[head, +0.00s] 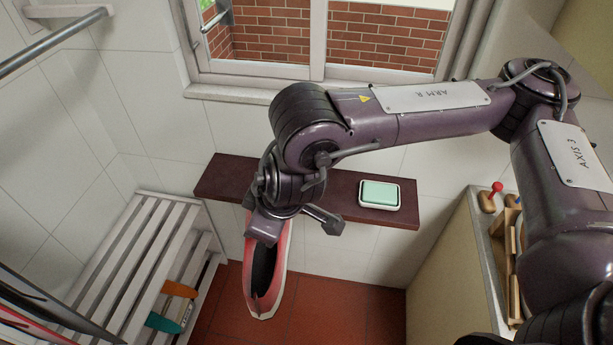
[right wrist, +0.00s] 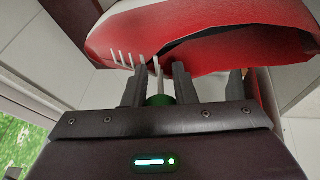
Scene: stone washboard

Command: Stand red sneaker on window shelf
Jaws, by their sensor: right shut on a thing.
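The red sneaker (head: 280,283) hangs toe-down from my right gripper (head: 268,226), in front of the shelf in the head view. Its dark opening faces the camera. In the right wrist view the sneaker (right wrist: 215,42), red with a white sole and pale laces, fills the top of the picture. My right gripper (right wrist: 182,80) is shut on it there; the exact grip spot is partly hidden. The window shelf (head: 228,178) is a dark red-brown board on the tiled wall below the window. My right arm covers its middle. My left gripper is not in view.
A white soap dish with green soap (head: 379,193) sits on the shelf's right part. A white slatted rack (head: 125,240) stands at left, with an orange item (head: 179,289) and a teal item (head: 163,323). A pale sill (head: 232,93) runs under the window. A stone basin edge (head: 482,270) is at right.

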